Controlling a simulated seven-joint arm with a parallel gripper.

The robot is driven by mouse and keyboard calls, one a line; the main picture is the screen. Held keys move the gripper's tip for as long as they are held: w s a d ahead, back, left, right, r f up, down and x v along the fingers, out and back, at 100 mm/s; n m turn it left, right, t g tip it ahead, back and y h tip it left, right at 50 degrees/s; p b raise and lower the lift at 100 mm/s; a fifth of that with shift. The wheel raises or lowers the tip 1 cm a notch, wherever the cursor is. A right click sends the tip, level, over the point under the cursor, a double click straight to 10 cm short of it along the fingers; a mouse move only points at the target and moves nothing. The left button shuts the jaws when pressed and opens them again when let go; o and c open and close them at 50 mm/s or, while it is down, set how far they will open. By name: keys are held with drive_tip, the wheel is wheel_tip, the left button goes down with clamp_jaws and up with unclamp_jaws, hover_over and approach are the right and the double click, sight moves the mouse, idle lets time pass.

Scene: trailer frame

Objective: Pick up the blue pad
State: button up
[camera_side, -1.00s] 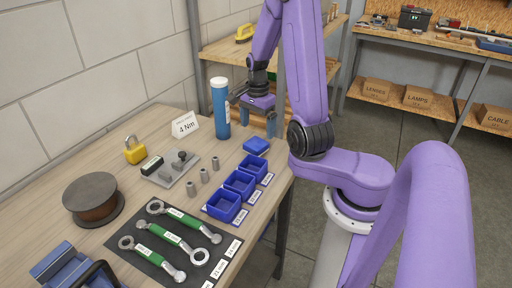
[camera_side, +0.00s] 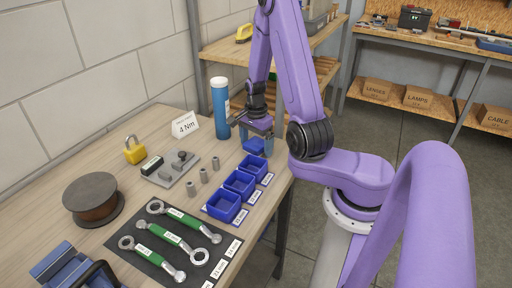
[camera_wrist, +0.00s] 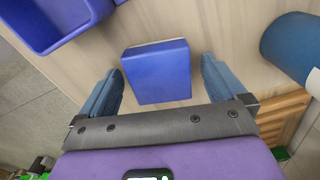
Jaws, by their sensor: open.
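The blue pad (camera_side: 254,146) lies on the wooden bench near its back right corner, beyond the row of blue bins. It also shows in the wrist view (camera_wrist: 158,73) as a blue block with a pale far edge. My gripper (camera_side: 256,139) is open just above the pad. In the wrist view my gripper's two blue fingers (camera_wrist: 161,86) stand on either side of the pad, with a gap on each side. In the side view the fingers partly cover the pad. I cannot tell whether the fingertips reach down to its height.
A blue bottle (camera_side: 220,108) stands left of my gripper; it also shows in the wrist view (camera_wrist: 296,47). Several blue bins (camera_side: 239,184) stand in front of the pad. Small grey cylinders (camera_side: 204,175) stand left of the bins. The bench edge is close on the right.

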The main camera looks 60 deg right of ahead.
sight(256, 143)
drive_tip(key=c, duration=1.1)
drive_tip(key=shift+r, duration=0.1)
drive_tip(key=shift+c, duration=0.7)
drive_tip(key=shift+r, duration=0.45)
wheel_tip(256, 143, up, 2)
drive_tip(key=shift+r, duration=0.1)
drive_tip(key=s+a+r, duration=0.5)
drive_tip(key=s+r, duration=0.4)
drive_tip(key=s, duration=0.3)
drive_tip(key=shift+s+a+r, duration=0.35)
drive_tip(key=shift+a, duration=0.05)
